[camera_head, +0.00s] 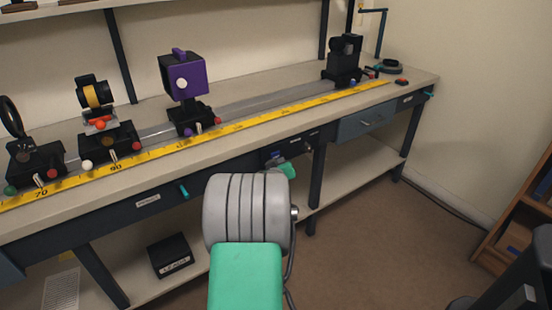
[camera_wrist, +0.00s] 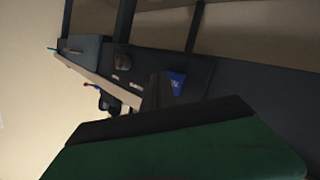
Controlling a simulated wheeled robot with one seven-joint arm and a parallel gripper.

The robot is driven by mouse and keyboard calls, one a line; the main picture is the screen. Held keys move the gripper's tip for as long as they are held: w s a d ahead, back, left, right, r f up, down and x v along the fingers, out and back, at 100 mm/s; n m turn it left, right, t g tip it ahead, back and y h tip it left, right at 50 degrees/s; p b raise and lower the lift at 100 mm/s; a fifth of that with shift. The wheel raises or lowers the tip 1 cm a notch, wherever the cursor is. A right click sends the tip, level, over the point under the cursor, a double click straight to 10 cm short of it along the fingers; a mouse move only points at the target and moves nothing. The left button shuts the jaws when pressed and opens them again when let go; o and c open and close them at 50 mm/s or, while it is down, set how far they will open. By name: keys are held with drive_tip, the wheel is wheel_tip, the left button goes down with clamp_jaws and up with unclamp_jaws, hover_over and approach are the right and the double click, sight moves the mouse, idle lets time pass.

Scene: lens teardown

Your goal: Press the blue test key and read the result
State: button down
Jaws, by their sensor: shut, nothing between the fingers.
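The blue test key (camera_wrist: 177,84) shows in the wrist view as a small blue patch with light lettering, on the dark front under the bench top. A dark block beside it partly crowds it. In the head view, a dark panel (camera_head: 271,154) with a small bluish patch sits in the bench front. My gripper (camera_head: 281,162) is close in front of this panel, mostly hidden behind my arm. It is shut and empty. Its green and dark body fills the bottom of the wrist view. I cannot tell whether it touches the key. No result can be read.
The bench top carries a rail with a yellow scale (camera_head: 240,127), a purple unit (camera_head: 184,80), a yellow-ringed lens holder (camera_head: 96,95) and a black unit (camera_head: 344,62). A blue-grey drawer (camera_head: 366,121) is right of the panel. A black box (camera_head: 170,255) stands on the lower shelf.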

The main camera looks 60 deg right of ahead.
drive_tip(key=shift+w+d, duration=0.15)
drive_tip(key=shift+w, duration=0.1)
drive_tip(key=shift+w+d+b, duration=0.2)
drive_tip(key=shift+w+b, duration=0.15)
drive_tip(key=shift+b, duration=0.1)
idle(0.5)
drive_tip(key=shift+s, duration=0.1)
drive_tip(key=shift+s+a, duration=0.4)
drive_tip(key=shift+s, duration=0.2)
drive_tip(key=shift+s, duration=0.1)
drive_tip(key=s, duration=0.1)
drive_tip(key=s+a+p, duration=0.1)
drive_tip(key=s, duration=0.1)
drive_tip(key=s+a, duration=0.1)
drive_tip(key=shift+s+a+p, duration=0.15)
drive_tip(key=shift+p, duration=0.2)
idle(0.6)
